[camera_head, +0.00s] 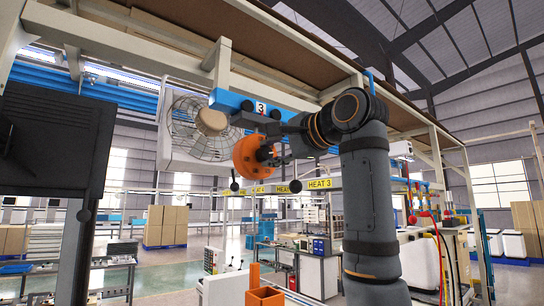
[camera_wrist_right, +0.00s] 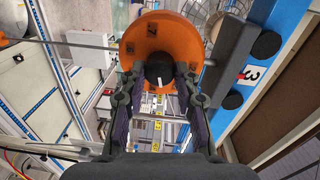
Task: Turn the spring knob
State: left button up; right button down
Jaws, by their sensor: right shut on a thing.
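An orange round disc (camera_head: 246,158) is mounted under a blue beam marked 3, with thin rods ending in black balls. In the right wrist view the orange disc (camera_wrist_right: 160,36) faces me. The black spring knob (camera_wrist_right: 159,70) with a white mark sits at its centre. My right gripper (camera_head: 268,153) is at the front of the disc. In the right wrist view its fingers (camera_wrist_right: 160,80) are on both sides of the knob and shut on it. The knob is mostly hidden by the gripper in the head view. My left gripper is not in view.
A caged fan (camera_head: 185,128) is left of the disc. The blue beam (camera_head: 232,101) and a wooden-topped frame run just above. A dark panel (camera_head: 45,150) stands at the left. A workbench with hoses is at the right.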

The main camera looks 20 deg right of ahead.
jog(key=m+b, duration=0.2)
jog(key=m, duration=0.4)
jog(key=shift+f+m+y, duration=0.15)
jog(key=shift+m+y, duration=0.15)
jog(key=shift+m, duration=0.1)
jog(key=m+b, duration=0.2)
jog(key=m, duration=0.2)
jog(key=shift+y, duration=0.3)
jog(key=shift+m+b, duration=0.35)
jog(key=shift+m, duration=1.05)
jog(key=c, duration=1)
grip_release()
jog(key=shift+w, duration=0.1)
jog(key=shift+d, duration=0.1)
jog(key=v, duration=1.2)
